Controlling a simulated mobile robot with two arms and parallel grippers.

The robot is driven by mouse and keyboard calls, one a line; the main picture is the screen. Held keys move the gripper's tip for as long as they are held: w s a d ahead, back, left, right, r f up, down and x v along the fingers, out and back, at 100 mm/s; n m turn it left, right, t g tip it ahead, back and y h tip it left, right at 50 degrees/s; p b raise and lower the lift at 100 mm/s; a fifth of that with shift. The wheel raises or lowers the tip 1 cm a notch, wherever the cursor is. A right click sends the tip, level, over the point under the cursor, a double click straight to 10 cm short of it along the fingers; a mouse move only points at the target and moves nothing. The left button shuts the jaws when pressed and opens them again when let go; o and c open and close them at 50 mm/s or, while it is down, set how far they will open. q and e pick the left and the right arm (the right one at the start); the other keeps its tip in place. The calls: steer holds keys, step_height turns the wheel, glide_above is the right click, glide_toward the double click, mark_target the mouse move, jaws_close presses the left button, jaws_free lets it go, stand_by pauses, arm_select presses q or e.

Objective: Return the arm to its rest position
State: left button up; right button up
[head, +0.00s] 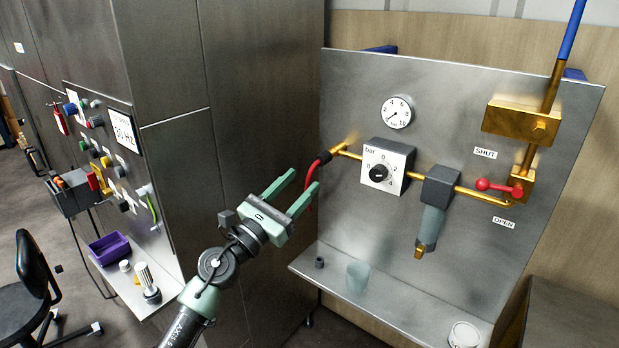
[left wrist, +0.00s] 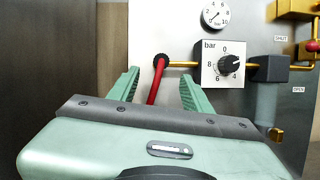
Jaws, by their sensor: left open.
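My left gripper (head: 294,194) is open and empty in the head view, raised in front of the steel panel (head: 335,110), left of the dial. In the left wrist view its two green fingers (left wrist: 158,90) stand apart, with a red hose (left wrist: 155,82) showing between them, farther back. I cannot tell that they touch it. The white dial box (head: 386,166) marked "bar" is on the panel, and it also shows in the left wrist view (left wrist: 222,63). A red-handled valve (head: 499,187) sits at the right between SHUT and OPEN labels. My right gripper is not in view.
At left stand a tall grey cabinet (head: 255,100), a control panel, a purple bin (head: 109,248) and a black chair (head: 35,290).

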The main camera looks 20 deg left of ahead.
arm_select(q)
steer(key=shift+s+a+f, duration=0.1)
steer(key=shift+s+f, duration=0.1)
steer(key=shift+s, duration=0.2)
